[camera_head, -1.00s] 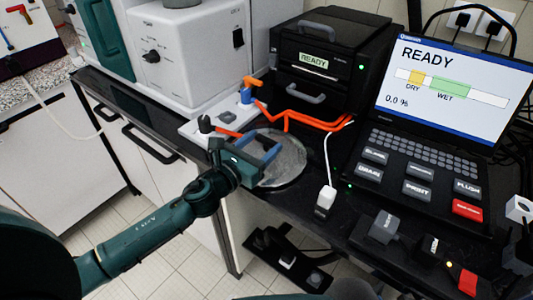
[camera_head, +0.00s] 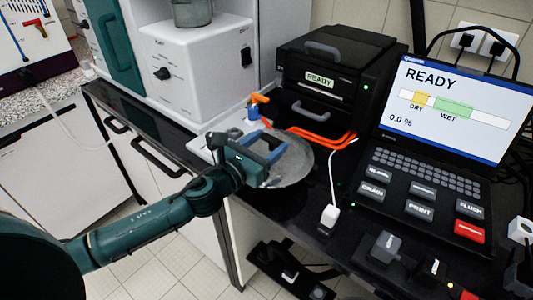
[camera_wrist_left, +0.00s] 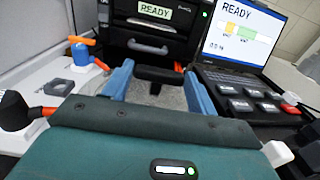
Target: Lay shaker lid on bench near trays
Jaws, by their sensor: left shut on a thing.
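The shaker lid (camera_head: 297,160) is a round grey disc at the bench's near edge, in front of the black box. My left gripper (camera_head: 264,150) has blue fingers and is over the lid's left part, shut on its handle. In the left wrist view a black handle (camera_wrist_left: 158,74) shows between the fingers. The fingers and wrist hide part of the lid. I cannot tell whether the lid touches the bench. I cannot clearly make out any trays. My right gripper does not show.
A black READY box (camera_head: 330,75) stands behind the lid, with orange bars (camera_head: 318,133) in front of it. A white plug (camera_head: 328,216) and its cable are close to the right. A keypad display (camera_head: 440,100) stands farther right. A white shaker housing (camera_head: 200,65) is behind left.

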